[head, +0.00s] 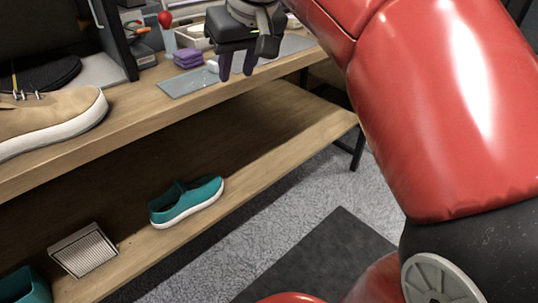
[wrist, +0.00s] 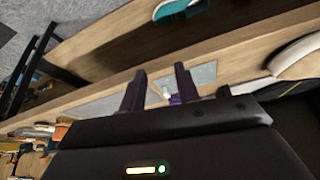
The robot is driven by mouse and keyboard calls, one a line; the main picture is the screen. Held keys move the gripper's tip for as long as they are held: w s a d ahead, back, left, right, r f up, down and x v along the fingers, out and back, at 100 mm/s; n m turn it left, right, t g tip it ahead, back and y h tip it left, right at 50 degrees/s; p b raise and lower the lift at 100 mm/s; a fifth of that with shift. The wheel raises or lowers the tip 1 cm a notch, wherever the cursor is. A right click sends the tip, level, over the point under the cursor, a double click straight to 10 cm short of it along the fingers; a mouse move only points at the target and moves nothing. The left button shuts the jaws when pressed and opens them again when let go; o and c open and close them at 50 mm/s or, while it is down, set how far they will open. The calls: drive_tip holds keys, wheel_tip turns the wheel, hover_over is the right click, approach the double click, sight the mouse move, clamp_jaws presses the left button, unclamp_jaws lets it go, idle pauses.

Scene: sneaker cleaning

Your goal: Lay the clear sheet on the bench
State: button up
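The clear sheet (head: 189,82) is a pale, see-through grey strip along the front of the wooden bench top (head: 118,118). It appears to lie flat on the wood. My gripper (head: 237,72) is over the bench near its front edge and hides the sheet's middle. A similar grey stretch shows to the right of my gripper. In the wrist view, the sheet shows on both sides of the fingers (wrist: 159,90). The two purple fingers stand apart, with no held thing visible between them. I cannot tell how high the fingertips are above the sheet.
A purple sponge-like stack (head: 187,58) sits behind the sheet. A tan sneaker (head: 50,122) stands on the bench at left. A teal shoe (head: 186,202) and a slatted box (head: 83,250) are on the lower shelf. White and grey containers crowd the bench behind my gripper.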

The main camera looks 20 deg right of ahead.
drive_tip(key=s+f, duration=0.7)
drive_tip(key=f, duration=0.3)
drive_tip(key=s+a+f+m+h, duration=0.1)
drive_tip(key=s+f, duration=0.7)
drive_tip(key=f, duration=0.2)
drive_tip(key=shift+f+m+t, duration=0.3)
drive_tip(key=shift+t, duration=0.1)
